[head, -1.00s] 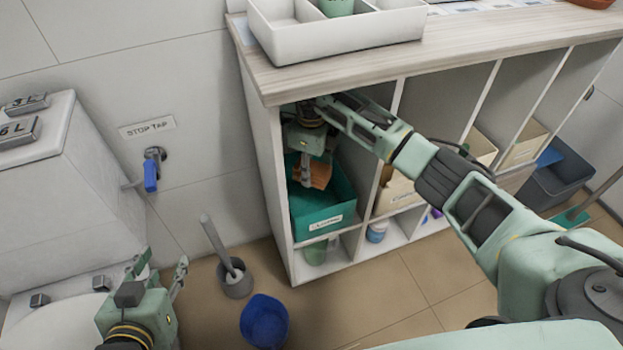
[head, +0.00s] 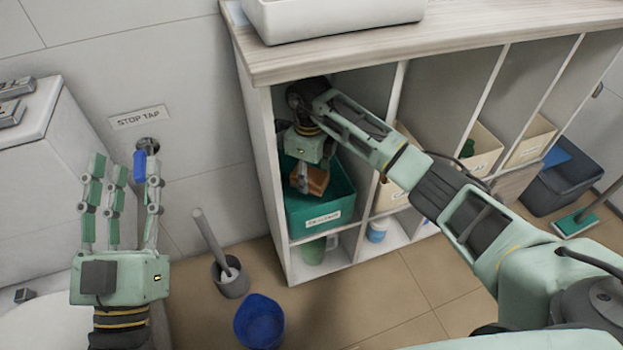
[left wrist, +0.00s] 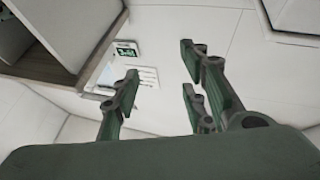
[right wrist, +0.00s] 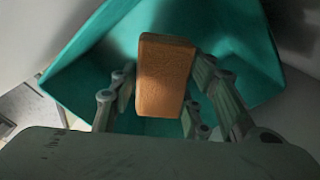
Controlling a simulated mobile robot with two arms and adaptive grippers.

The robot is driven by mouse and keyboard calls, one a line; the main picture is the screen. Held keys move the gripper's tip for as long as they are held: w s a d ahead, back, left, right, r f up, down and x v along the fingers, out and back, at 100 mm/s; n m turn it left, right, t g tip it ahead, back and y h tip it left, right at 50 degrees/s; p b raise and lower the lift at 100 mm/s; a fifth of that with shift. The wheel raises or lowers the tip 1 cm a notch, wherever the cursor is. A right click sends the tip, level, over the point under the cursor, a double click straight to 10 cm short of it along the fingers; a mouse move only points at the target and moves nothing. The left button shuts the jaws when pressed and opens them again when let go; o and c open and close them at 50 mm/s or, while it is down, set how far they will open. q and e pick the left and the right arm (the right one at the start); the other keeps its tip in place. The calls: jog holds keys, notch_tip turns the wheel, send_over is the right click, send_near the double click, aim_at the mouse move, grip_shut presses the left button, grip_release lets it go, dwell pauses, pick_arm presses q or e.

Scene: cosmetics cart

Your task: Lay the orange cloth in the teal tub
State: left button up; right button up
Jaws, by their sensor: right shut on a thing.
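The orange cloth (head: 313,181) is a folded block. It sits between the fingers of my right gripper (head: 303,186), which is shut on it. In the right wrist view the cloth (right wrist: 165,78) stands out from between the fingers (right wrist: 165,112), with the teal tub (right wrist: 235,40) around and behind it. The teal tub (head: 330,205) stands in the left cubby of the shelf unit with a white label on its front. The cloth is at the tub's opening; whether it touches the bottom is hidden. My left gripper (head: 120,180) is raised, open and empty, near the left wall.
The shelf unit (head: 271,170) has upright dividers and cream bins (head: 484,150) to the right. A blue bucket (head: 261,322) and a toilet brush in its holder (head: 231,278) stand on the floor. A blue stop tap (head: 140,166) is behind my left gripper.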

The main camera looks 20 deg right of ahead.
jog(key=shift+w+f+b, duration=0.2)
jog(key=shift+f+b, duration=0.25)
jog(key=shift+f, duration=0.15)
pick_arm(q)
jog(key=s+r+t, duration=0.1)
jog(key=s+r+t+h, duration=0.1)
jog(key=r, duration=0.1)
jog(key=s+r+t, duration=0.1)
jog(key=shift+d+r, duration=0.3)
jog(key=shift+r, duration=0.1)
jog(key=shift+s, duration=0.1)
